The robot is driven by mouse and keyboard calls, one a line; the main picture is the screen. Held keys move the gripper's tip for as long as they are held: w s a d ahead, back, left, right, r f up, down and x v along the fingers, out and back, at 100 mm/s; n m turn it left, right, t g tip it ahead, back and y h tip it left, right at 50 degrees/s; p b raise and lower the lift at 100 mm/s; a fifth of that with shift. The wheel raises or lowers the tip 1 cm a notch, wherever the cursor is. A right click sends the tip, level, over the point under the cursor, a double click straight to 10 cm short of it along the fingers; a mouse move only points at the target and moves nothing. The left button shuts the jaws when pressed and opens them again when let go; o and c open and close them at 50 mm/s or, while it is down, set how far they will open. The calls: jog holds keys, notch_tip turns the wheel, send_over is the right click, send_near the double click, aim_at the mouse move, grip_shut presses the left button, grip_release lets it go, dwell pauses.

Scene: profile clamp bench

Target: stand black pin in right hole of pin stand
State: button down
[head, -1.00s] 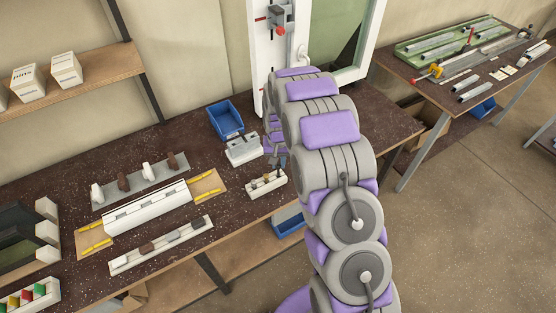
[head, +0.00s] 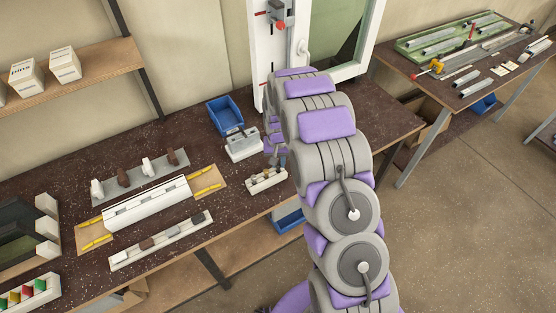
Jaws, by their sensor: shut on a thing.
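The pin stand (head: 262,186) is a small pale block near the front edge of the dark bench. Small brownish pins or knobs stand along its top, too small to tell apart. My gripper (head: 282,162) is just above the right end of the stand, partly hidden behind my own arm. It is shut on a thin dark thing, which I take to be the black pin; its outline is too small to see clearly. I cannot tell whether the pin's lower end touches the right hole or is in it.
A grey-white fixture block (head: 243,146) and a blue bin (head: 225,116) stand behind the stand. To the left lie a long white profile (head: 148,203) and a rail with several blocks (head: 160,241). A white window frame (head: 357,62) rises behind my arm.

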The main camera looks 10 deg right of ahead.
jog(key=c, duration=0.9)
grip_release()
jog(key=shift+r, duration=0.15)
jog(key=shift+r+p, duration=0.95)
jog(key=shift+r, duration=2.9)
